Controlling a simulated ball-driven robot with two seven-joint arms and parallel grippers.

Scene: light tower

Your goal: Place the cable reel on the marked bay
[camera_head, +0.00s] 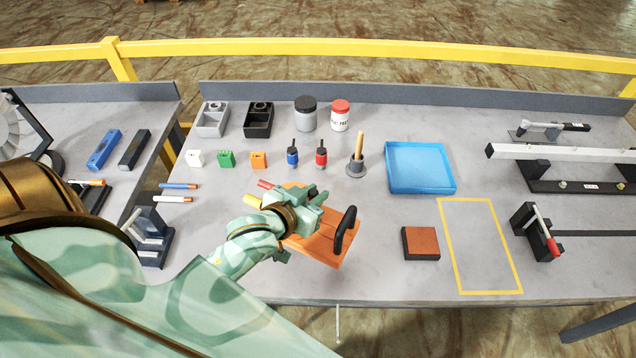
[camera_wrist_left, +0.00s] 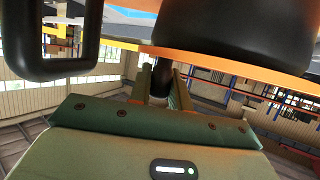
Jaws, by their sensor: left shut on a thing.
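The cable reel (camera_head: 322,243) shows as an orange board with a black handle, near the front edge of the workbench left of centre. My left gripper (camera_head: 306,208) is shut on it, and the hand covers part of it. In the left wrist view, the fingers (camera_wrist_left: 160,88) close around a black post under the reel's orange plate (camera_wrist_left: 225,62). A black drum and a black loop handle also show there. I cannot tell whether the reel touches the bench. The marked bay is a yellow outlined rectangle (camera_head: 482,243) at the right, empty inside. My right gripper is out of view.
A brown-topped block (camera_head: 421,242) sits just left of the bay, and a blue tray (camera_head: 420,188) is behind it. A black stand with a red-tipped tool (camera_head: 538,232) is right of the bay. Bare bench lies between the reel and the block.

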